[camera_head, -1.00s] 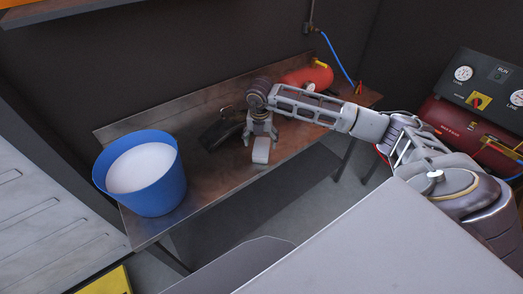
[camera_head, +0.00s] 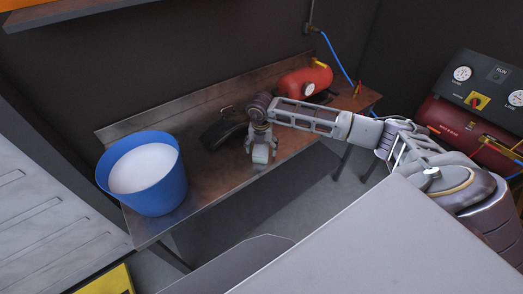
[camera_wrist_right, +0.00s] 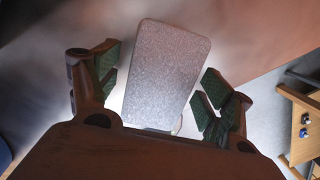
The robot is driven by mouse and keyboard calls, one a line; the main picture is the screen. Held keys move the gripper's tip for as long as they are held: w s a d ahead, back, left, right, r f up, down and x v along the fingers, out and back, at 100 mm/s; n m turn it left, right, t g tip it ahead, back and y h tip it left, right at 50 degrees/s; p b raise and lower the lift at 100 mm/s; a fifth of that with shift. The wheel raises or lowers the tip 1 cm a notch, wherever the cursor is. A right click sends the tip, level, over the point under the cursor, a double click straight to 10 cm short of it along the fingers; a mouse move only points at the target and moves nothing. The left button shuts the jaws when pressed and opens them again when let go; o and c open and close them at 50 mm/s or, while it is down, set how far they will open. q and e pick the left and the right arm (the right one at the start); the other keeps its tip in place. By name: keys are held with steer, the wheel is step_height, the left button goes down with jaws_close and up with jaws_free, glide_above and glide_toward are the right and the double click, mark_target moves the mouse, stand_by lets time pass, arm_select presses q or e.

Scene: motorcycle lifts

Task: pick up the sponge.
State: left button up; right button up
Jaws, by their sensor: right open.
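The sponge (camera_wrist_right: 168,72) is a pale grey speckled block. In the wrist view it lies between the two dark green finger pads of my right gripper (camera_wrist_right: 161,86), with a gap on each side; its near end is hidden by the gripper body. In the head view my right gripper (camera_head: 261,154) points down over the front part of the metal bench (camera_head: 206,190), and the sponge is mostly hidden between its fingers. The right gripper is open. My left gripper is not in view.
A blue bucket (camera_head: 160,193) with white contents stands on the bench's left end. A dark curved object (camera_head: 221,134) lies just left of my right gripper. A red tank (camera_head: 306,80) sits at the back right. A red machine with gauges (camera_head: 470,115) stands at far right.

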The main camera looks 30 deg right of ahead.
mark_target(261, 146)
steer(key=shift+c, duration=0.4)
steer(key=c, duration=0.8)
steer(key=shift+r, duration=0.1)
steer(key=shift+r+b, duration=0.8)
steer(key=shift+r, duration=4.15)
